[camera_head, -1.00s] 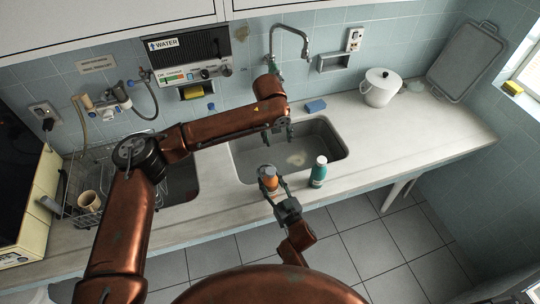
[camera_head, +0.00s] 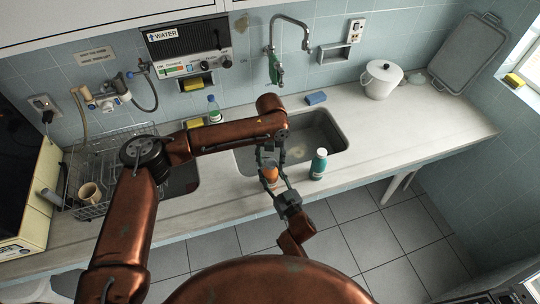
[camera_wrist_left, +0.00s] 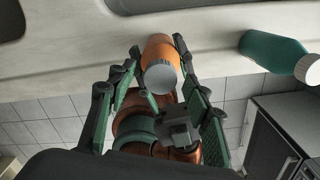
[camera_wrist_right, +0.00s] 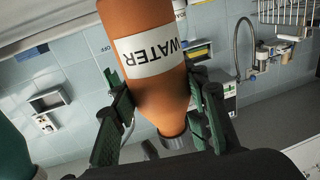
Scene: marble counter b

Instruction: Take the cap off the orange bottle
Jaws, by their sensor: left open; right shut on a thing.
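The orange bottle (camera_head: 271,175) is by the counter's front edge. It also shows in the left wrist view (camera_wrist_left: 158,48) and, with a WATER label, in the right wrist view (camera_wrist_right: 140,35). Its grey cap (camera_wrist_left: 161,79) is on and faces the left wrist camera; it also shows in the right wrist view (camera_wrist_right: 176,141). My right gripper (camera_wrist_right: 158,95) is shut on the bottle. My left gripper (camera_head: 268,158) is open just above the bottle. In the left wrist view its fingers (camera_wrist_left: 157,45) lie either side of the bottle. The fingers hide the cap in the head view.
A teal bottle (camera_head: 318,165) with a white cap stands close to the right of the orange bottle. The sink (camera_head: 325,148) lies behind. A clear blue-capped bottle (camera_head: 213,107) stands behind my left arm. A blue sponge (camera_head: 316,98) and white pot (camera_head: 381,80) are farther back.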

